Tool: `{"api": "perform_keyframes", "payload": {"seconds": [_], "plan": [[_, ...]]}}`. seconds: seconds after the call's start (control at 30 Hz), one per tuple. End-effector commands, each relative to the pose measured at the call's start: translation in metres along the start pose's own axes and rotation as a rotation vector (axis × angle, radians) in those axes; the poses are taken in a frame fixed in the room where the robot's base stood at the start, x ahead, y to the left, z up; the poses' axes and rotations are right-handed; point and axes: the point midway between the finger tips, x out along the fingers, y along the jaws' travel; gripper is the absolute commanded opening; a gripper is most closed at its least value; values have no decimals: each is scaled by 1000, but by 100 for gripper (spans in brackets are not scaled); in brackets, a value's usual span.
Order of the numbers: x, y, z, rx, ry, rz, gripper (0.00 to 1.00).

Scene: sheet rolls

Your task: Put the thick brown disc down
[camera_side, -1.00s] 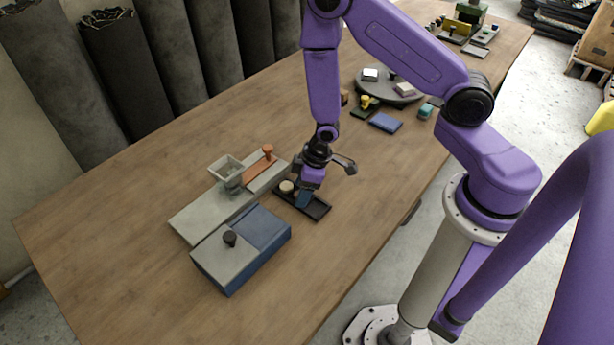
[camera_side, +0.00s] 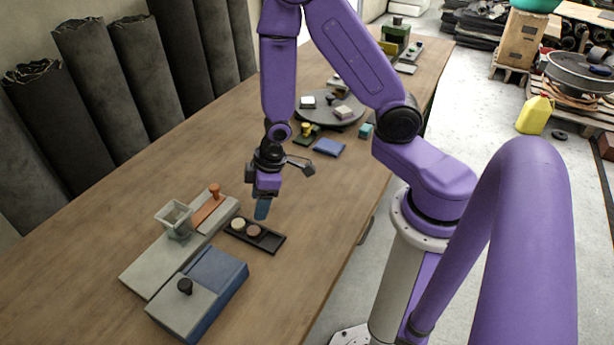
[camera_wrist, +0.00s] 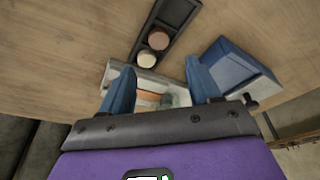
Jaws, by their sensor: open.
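The brown disc (camera_side: 254,231) lies in a compartment of the black tray (camera_side: 273,241), beside a cream disc (camera_side: 238,224). In the wrist view the brown disc (camera_wrist: 158,40) and the cream disc (camera_wrist: 146,58) sit in neighbouring compartments of the tray (camera_wrist: 173,12). My gripper (camera_side: 262,211) is above the table, just behind the tray in the side view, and apart from the discs. In the wrist view its blue fingers (camera_wrist: 160,68) are spread with nothing between them.
A blue and grey box (camera_side: 215,275) with a black knob stands in front of the tray. Left of the tray is a grey base (camera_side: 150,270) with a hopper (camera_side: 175,217) and an orange-handled piece (camera_side: 211,205). A round turntable (camera_side: 325,113) stands farther back. The table right of the tray is clear.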

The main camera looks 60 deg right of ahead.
Motion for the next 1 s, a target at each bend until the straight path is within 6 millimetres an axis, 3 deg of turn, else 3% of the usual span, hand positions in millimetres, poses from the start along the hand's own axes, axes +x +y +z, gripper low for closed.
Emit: {"api": "perform_keyframes", "payload": {"seconds": [0.17,0.37,0.7,0.83,1.0], "plan": [[-32,-16,-4,-70,-25,22,62],[-91,-51,8,-171,-80,30,62],[-186,-108,72,-335,-181,-33,62],[-207,-118,93,-379,-211,-57,62],[-217,-122,104,-403,-229,-68,62]]}}
